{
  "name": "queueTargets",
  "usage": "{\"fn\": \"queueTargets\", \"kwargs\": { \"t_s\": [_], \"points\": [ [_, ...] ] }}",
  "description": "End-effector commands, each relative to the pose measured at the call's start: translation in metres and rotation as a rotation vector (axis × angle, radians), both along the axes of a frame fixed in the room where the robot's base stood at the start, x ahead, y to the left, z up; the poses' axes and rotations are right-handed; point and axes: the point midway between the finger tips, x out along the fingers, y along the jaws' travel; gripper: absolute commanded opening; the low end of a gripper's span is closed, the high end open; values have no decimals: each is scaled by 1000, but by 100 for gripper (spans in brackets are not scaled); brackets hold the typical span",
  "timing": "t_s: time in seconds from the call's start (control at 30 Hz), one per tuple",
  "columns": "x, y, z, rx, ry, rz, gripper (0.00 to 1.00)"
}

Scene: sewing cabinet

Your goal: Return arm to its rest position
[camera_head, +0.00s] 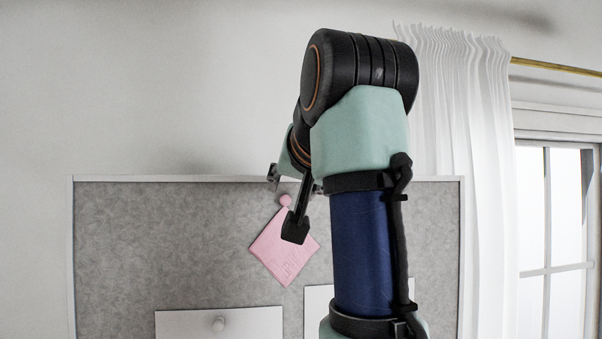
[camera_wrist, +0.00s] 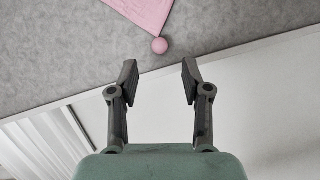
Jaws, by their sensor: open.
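My gripper (camera_wrist: 160,82) shows in the wrist view with its two dark fingers apart and nothing between them. In the head view my arm is raised and bent at the top, in front of the pinboard, and only part of my gripper (camera_head: 284,205) shows beside the arm. The rest of it is hidden behind the arm. In the wrist view the fingertips point toward the grey board and a round pink pin; I cannot tell how far away it is.
A grey pinboard (camera_head: 130,250) with a white frame hangs on the wall. A pink note (camera_head: 280,262) hangs from a pink pin (camera_head: 285,200); the pin also shows in the wrist view (camera_wrist: 160,46). White paper (camera_head: 180,325) is pinned lower. A white curtain (camera_head: 480,150) and window (camera_head: 560,210) are right.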

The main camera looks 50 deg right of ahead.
Motion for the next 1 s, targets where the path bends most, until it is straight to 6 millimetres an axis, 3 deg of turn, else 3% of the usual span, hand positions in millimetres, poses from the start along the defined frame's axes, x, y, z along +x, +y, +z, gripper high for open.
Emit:
{"fn": "queueTargets", "kwargs": {
  "t_s": [0.1,0.3,0.77,0.87,0.97,1.0],
  "points": [
    [-24,15,13,-3,-5,0,48],
    [-51,32,24,-1,-1,0,48],
    [-54,36,24,1,2,3,48],
    [-31,41,-6,-4,19,36,48],
    [9,59,-66,-21,41,106,48],
    [24,72,-96,-31,50,139,48]
  ]
}}
